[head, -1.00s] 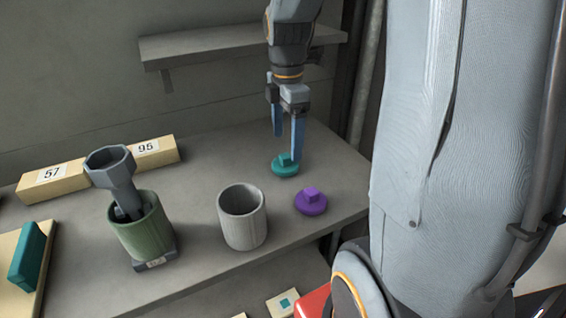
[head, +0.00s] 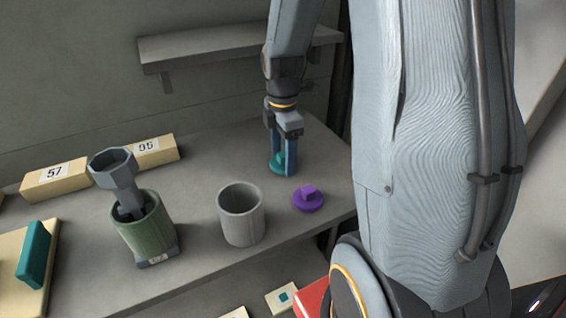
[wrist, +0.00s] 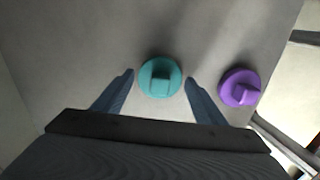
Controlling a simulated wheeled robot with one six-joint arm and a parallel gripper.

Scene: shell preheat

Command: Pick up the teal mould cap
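The teal mould cap (head: 278,161) is a round disc with a raised block on top, lying on the grey bench. In the wrist view the teal cap (wrist: 160,78) lies just ahead of and between the two fingertips. My gripper (head: 281,170) points down at the cap, its blue fingers on either side and partly covering it in the head view. In the wrist view my gripper (wrist: 159,77) is open, with visible space between each finger and the cap. I cannot tell whether the fingertips touch the bench.
A purple cap (head: 308,199) lies close to the right of the teal one. A grey cup (head: 241,215) and a green cup (head: 146,230) holding a grey tool (head: 115,175) stand to the left. A wall shelf (head: 220,45) is behind. The bench's right edge is near.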

